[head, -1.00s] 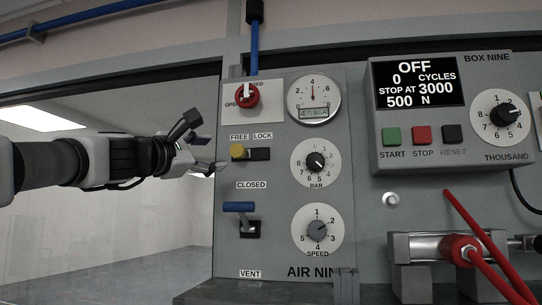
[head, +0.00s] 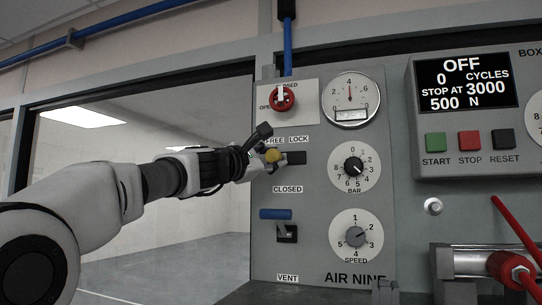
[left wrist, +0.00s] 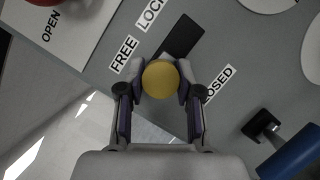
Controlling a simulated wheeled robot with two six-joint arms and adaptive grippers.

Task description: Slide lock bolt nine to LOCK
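The lock bolt is a yellow round knob (head: 273,155) at the FREE end of a short dark slot (head: 295,158) on the AIR NINE panel. The LOCK label is above the slot's right part. My left gripper (head: 270,157) is at the knob. In the left wrist view the yellow knob (left wrist: 160,79) sits between the two fingertips (left wrist: 162,69), one at each side. The fingertips look very close to it. Whether they press on it cannot be told. The dark slot (left wrist: 182,38) runs up and right there. My right gripper is not in view.
A red knob (head: 282,99) is above the bolt. Dials (head: 354,166) and a gauge (head: 350,98) are to the right. The control box (head: 464,150) reads OFF.

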